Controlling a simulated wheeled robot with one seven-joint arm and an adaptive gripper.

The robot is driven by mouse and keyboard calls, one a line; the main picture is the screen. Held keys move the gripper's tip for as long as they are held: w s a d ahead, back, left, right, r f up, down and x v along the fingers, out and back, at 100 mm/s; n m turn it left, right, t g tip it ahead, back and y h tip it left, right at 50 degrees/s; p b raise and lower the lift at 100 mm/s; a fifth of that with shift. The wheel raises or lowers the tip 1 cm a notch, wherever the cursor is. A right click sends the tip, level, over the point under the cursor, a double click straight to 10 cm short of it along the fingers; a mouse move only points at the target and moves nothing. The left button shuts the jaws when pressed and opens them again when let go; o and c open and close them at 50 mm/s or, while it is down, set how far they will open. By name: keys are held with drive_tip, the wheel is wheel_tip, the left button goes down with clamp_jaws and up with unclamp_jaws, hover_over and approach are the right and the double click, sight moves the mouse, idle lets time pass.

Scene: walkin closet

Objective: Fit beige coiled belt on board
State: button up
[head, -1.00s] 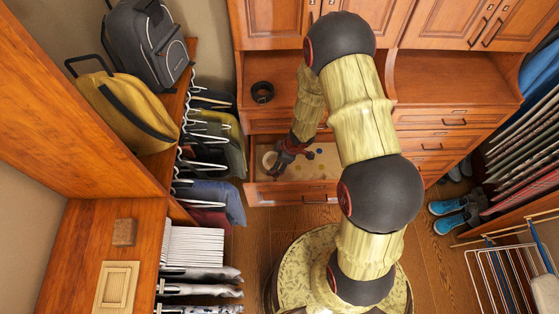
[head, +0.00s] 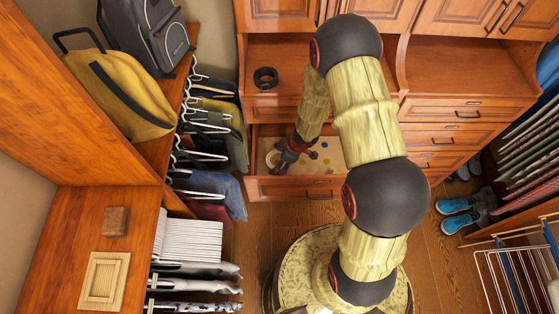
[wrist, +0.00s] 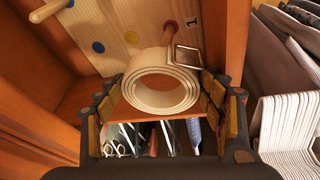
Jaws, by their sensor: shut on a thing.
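The beige coiled belt (wrist: 150,92) with a metal buckle (wrist: 187,57) is held between the fingers of my gripper (wrist: 160,95) in the wrist view. In the head view my gripper (head: 288,156) is inside the open drawer, with the pale belt (head: 272,158) at its left side. The light wooden board (wrist: 110,22) lies beyond the belt. I cannot tell whether the belt touches the board or a peg.
The open drawer's front (head: 295,188) and side walls stand close around my gripper. A dark coiled belt (head: 265,76) lies on the counter above. Hanging clothes (head: 230,190) are close on the left. Blue shoes (head: 457,215) stand on the floor at right.

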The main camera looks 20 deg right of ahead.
drive_tip(key=shift+f+b, duration=1.9)
drive_tip(key=shift+b, duration=0.1)
drive_tip(key=shift+s, duration=0.15)
drive_tip(key=shift+s+a+r, duration=0.1)
drive_tip(key=shift+s+a, duration=0.1)
drive_tip(key=shift+s, duration=0.25)
drive_tip(key=shift+s+a, duration=0.1)
drive_tip(key=shift+s, duration=0.3)
drive_tip(key=shift+s+a, duration=0.15)
drive_tip(key=shift+s, duration=0.4)
drive_tip(key=shift+s+a+f+b, duration=0.1)
drive_tip(key=shift+s+f+b, duration=0.15)
drive_tip(key=shift+f+b, duration=0.35)
drive_tip(key=shift+s+a+f+b, duration=0.1)
drive_tip(key=shift+s+f+b, duration=0.15)
drive_tip(key=shift+f+b, duration=0.35)
drive_tip(key=shift+s+a+f+b, duration=0.1)
drive_tip(key=shift+s+f+b, duration=0.15)
drive_tip(key=shift+f+b, duration=0.35)
drive_tip(key=shift+s+f, duration=0.15)
drive_tip(key=shift+f, duration=0.25)
